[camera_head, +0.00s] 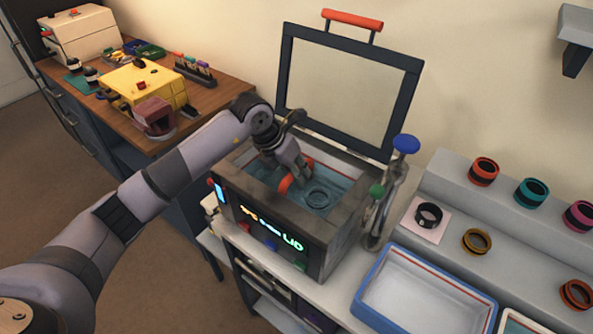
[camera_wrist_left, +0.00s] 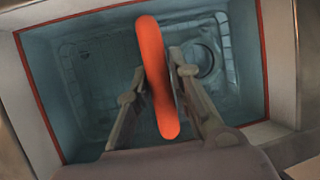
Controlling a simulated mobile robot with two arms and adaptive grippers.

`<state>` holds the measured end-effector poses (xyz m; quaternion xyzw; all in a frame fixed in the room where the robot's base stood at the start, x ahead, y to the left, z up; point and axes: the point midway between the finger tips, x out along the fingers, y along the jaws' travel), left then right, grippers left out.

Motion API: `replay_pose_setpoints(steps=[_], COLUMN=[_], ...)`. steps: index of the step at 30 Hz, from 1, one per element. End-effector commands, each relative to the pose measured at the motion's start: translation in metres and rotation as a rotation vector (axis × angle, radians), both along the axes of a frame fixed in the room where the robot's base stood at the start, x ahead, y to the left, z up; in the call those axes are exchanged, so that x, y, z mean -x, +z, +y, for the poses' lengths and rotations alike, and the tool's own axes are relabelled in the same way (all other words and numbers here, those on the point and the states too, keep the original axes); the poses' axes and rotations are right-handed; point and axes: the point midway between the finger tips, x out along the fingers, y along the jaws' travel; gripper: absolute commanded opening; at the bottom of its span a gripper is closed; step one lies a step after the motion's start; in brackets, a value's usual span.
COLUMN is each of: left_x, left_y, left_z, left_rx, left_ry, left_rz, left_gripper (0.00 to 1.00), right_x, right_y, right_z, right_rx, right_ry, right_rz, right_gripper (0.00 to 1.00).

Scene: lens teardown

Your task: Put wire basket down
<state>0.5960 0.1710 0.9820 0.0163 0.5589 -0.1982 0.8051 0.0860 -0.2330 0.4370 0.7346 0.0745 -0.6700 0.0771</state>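The wire basket (camera_wrist_left: 85,80) is inside the blue, water-filled tank of the cleaner (camera_head: 287,235), and its mesh shows faintly in the left wrist view. Its orange handle (camera_wrist_left: 152,65) stands up and also shows in the head view (camera_head: 286,184). My left gripper (camera_wrist_left: 158,85) has a finger on each side of the handle and appears shut on it. In the head view my left gripper (camera_head: 300,178) reaches down into the tank. A dark ring (camera_head: 318,197) lies in the tank at the right. Whether the basket touches the tank floor cannot be told. My right gripper is not in view.
The cleaner's lid (camera_head: 345,90) stands open behind the tank. A faucet-like metal fixture (camera_head: 385,205) with blue and green knobs stands close at the right. A blue-rimmed tray (camera_head: 371,296) and a stepped shelf with several lens rings (camera_head: 476,240) are farther right.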

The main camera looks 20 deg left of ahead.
Motion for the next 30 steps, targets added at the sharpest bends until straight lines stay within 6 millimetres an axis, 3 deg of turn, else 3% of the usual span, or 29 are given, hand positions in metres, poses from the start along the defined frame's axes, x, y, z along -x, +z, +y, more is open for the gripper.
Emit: replay_pose_setpoints(steps=[6,17,23,30], left_x=[0.0,0.0,0.009,0.024], left_y=[0.001,0.004,0.029,0.077], left_z=[0.0,0.001,0.01,0.026], left_rx=[0.0,0.001,-0.001,0.0], left_ry=[0.0,0.0,0.0,0.001], left_rz=[0.0,-0.002,-0.006,-0.005], left_gripper=[0.36,0.36,0.36,0.36], right_x=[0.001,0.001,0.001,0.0], right_y=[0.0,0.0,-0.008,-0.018], right_z=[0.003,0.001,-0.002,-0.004], right_rx=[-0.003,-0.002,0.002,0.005], right_ry=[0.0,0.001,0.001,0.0], right_rz=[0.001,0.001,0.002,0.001], right_gripper=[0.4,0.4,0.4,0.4])
